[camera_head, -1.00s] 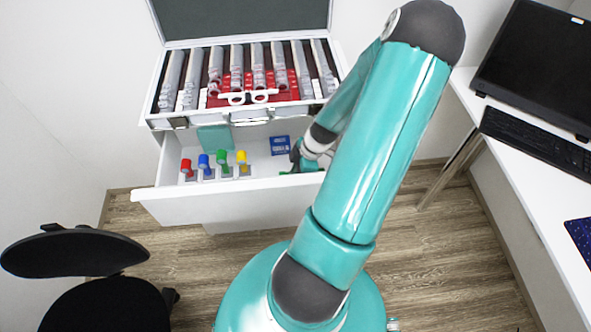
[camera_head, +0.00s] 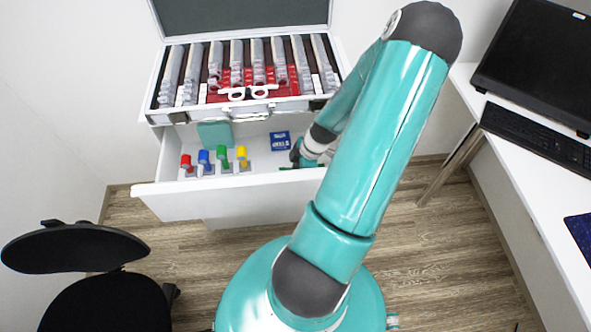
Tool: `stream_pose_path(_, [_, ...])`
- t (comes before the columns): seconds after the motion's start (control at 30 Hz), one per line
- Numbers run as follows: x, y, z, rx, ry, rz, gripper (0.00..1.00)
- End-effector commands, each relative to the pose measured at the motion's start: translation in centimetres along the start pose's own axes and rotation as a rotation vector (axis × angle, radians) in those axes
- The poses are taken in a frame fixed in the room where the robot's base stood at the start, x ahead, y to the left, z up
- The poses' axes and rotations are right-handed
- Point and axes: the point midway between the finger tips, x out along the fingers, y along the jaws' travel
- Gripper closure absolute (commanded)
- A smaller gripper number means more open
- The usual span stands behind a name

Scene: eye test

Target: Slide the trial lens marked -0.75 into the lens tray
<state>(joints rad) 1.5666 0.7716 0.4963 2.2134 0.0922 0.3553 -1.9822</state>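An open lens case (camera_head: 158,95) stands on top of the drawer unit. Rows of trial lenses (camera_head: 258,62) fill it, with red parts between some rows. No marking is readable, so I cannot tell which lens is -0.75. I cannot tell whether this case is the lens tray. White trial frames (camera_head: 249,92) lie at its front edge. My gripper (camera_head: 297,158) is low at the right side of the open drawer, right of a blue box. It is small and partly hidden by my arm; its fingers and anything between them cannot be made out.
The open drawer (camera_head: 160,195) holds several items with red, blue, green and yellow tops (camera_head: 222,155), a teal piece (camera_head: 214,134) and a blue box (camera_head: 280,141). A black chair (camera_head: 75,250) stands left. A white desk (camera_head: 530,190) with a keyboard (camera_head: 540,140) stands right.

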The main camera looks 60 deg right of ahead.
Motion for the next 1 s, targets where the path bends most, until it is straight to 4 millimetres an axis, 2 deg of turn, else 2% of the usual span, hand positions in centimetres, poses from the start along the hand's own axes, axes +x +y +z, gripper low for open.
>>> stream_pose_path(0.03, [0.0,0.0,0.0,0.000,0.000,0.000,0.85])
stream_pose_path(0.1, [0.0,0.0,0.0,0.000,0.000,0.000,0.72])
stream_pose_path(0.13, [0.0,0.0,0.0,0.000,0.000,0.000,0.68])
stream_pose_path(0.43, [-0.1,0.0,0.0,0.000,0.000,0.001,0.68])
stream_pose_path(0.57, [-1.1,0.1,0.1,0.001,-0.001,0.003,0.68])
stream_pose_path(0.67, [-2.8,0.1,0.1,0.002,-0.002,0.005,0.68])
stream_pose_path(1.0, [-10.3,0.1,0.1,0.003,-0.004,0.005,0.68])
